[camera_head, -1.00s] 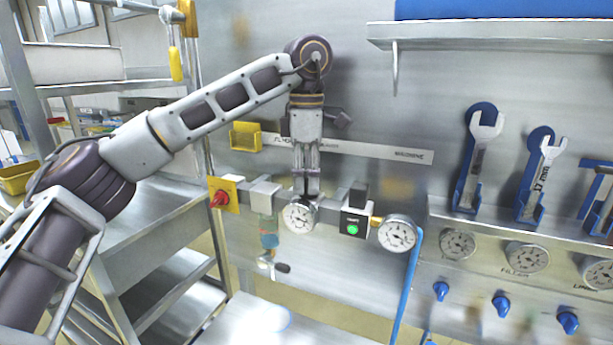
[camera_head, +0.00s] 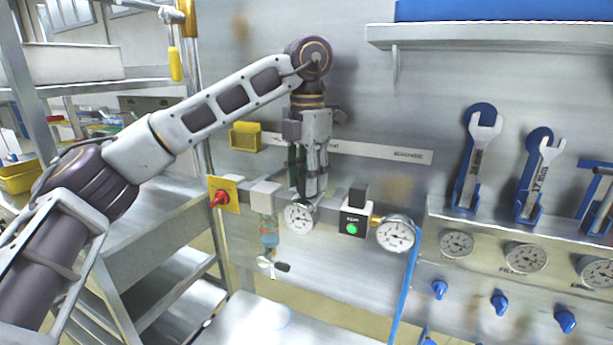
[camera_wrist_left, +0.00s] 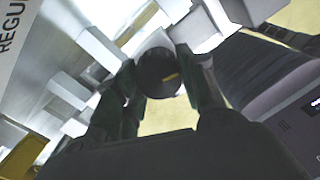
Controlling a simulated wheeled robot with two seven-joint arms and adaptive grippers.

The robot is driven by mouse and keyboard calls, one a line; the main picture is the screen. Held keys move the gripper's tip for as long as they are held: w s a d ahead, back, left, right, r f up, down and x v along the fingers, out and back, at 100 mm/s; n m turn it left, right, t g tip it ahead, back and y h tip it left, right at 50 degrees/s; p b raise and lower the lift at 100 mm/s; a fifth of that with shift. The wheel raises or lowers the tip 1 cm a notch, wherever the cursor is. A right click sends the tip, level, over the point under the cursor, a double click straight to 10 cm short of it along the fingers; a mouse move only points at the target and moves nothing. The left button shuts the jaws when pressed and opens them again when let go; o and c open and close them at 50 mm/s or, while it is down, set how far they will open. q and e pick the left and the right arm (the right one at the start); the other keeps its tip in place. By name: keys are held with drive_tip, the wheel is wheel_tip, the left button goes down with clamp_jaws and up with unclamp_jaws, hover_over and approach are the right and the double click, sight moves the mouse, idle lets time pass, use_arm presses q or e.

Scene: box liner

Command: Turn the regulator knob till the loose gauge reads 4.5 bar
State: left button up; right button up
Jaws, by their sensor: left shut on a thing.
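The regulator knob (camera_wrist_left: 158,75) is a dark round cap with a yellow mark, between my left fingers in the left wrist view. My left gripper (camera_head: 308,194) points down from above and is shut on the knob, which its fingers mostly hide in the head view. A white round gauge (camera_head: 299,217) sits on the regulator just below the fingers. Another white gauge (camera_head: 396,235) is at the right end of the line, by a brass fitting. I cannot tell which is the loose gauge, and the needles are too small to read. My right gripper is not in view.
A red handle on a yellow plate (camera_head: 228,194) is left of the regulator. A block with a green button (camera_head: 354,227) is to its right. A blue hose (camera_head: 407,282) hangs by the right gauge. Wrenches (camera_head: 483,145) hang farther right.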

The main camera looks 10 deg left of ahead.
use_arm(q)
drive_tip(key=shift+n, duration=1.1)
drive_tip(key=o, duration=1)
drive_tip(key=shift+d, duration=0.1)
drive_tip(key=shift+r, duration=0.15)
drive_tip(key=shift+r, duration=5.75)
